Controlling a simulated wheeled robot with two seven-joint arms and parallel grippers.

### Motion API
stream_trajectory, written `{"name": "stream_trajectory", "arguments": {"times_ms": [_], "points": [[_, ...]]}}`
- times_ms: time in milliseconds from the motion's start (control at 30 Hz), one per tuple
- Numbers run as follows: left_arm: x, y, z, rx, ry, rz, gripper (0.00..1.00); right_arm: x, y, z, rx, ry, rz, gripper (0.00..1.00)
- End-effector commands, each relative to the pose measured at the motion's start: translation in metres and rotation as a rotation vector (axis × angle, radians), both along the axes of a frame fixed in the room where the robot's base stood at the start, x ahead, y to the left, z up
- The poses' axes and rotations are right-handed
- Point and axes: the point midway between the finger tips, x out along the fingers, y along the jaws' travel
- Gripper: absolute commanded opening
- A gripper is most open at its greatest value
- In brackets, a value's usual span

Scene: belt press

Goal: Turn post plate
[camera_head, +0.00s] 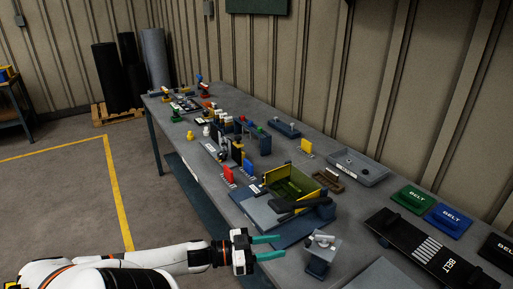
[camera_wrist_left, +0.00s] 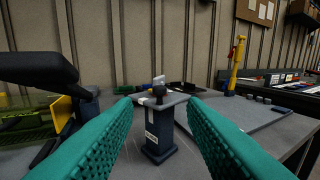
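The post plate (camera_head: 324,240) is a small light grey square plate on a short dark blue post, near the front edge of the grey table. A small metal knob or handle stands on top of it. In the left wrist view the post plate (camera_wrist_left: 160,101) is centred ahead, between my fingers, with a white label on its post (camera_wrist_left: 158,142). My left gripper (camera_head: 282,247) has teal fingers, spread apart and empty. It is to the left of the post plate, pointing at it, with a gap between. My right gripper is not in view.
A yellow-and-green open box (camera_head: 290,188) with a black handle sits just behind and left of the post. A black belt board (camera_head: 430,248) lies to the right, with green (camera_head: 413,199) and blue (camera_head: 449,219) belt packs beyond. Several small fixtures line the far table.

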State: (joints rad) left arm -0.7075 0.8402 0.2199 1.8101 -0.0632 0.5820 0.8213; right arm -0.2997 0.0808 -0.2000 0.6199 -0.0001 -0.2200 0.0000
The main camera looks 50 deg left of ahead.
Motion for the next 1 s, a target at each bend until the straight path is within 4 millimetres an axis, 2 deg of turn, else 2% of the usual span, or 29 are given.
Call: {"name": "stream_trajectory", "arguments": {"times_ms": [100,300,1000], "points": [[-0.02,0.01,-0.002,0.001,0.004,0.001,0.38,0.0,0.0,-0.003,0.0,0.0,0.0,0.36],[-0.038,0.02,-0.001,0.0,0.001,0.0,0.38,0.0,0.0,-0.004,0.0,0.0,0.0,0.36],[-0.041,0.023,-0.001,0.001,0.002,0.005,0.38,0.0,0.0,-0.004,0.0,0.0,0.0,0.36]]}}
